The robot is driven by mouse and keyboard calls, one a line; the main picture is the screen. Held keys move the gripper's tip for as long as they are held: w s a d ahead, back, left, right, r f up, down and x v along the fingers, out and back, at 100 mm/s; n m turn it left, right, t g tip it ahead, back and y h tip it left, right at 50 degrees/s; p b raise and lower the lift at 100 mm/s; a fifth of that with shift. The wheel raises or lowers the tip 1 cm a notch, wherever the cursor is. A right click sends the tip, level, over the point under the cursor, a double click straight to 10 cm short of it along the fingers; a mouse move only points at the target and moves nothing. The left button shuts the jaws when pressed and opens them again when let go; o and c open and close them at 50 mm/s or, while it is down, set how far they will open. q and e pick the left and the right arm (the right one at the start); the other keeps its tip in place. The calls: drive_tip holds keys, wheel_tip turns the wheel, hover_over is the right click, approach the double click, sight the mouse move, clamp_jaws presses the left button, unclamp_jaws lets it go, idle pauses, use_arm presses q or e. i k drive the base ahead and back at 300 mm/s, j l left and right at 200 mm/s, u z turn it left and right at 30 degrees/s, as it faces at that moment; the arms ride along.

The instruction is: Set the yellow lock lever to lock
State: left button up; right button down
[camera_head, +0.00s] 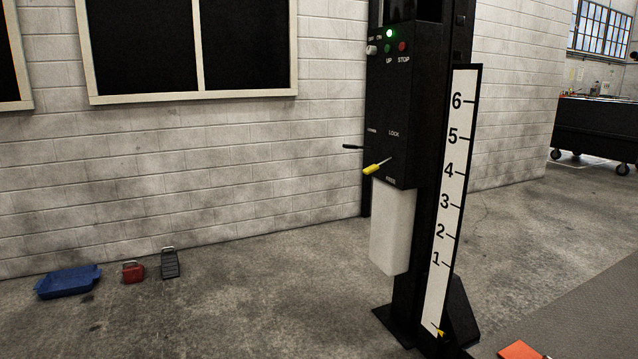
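The yellow lock lever (376,167) is on the lower front of the black control box (392,120), which is fixed to a black post. Its yellow grip points down and to the left. The word LOCK is printed above the lever, and a small label that I cannot read clearly is just below it. A black lever (352,147) sticks out to the left of the box. Neither of my grippers is in view.
A white tank (393,228) hangs below the box. A numbered scale (451,190) stands right of it. A blue tray (68,282), red can (133,271) and dark pedal-like item (170,263) lie by the wall. An orange item (521,350) is at bottom right. The floor between is clear.

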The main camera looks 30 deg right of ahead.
sight(368, 170)
drive_tip(key=i+l+u, duration=0.2)
drive_tip(key=i+l, duration=0.9)
drive_tip(key=l, duration=0.2)
drive_tip(key=i+l, duration=0.1)
drive_tip(key=l, duration=0.25)
drive_tip(key=i+l+u, duration=0.1)
drive_tip(key=l, duration=0.7)
drive_tip(key=i+l, duration=0.1)
drive_tip(key=l, duration=0.35)
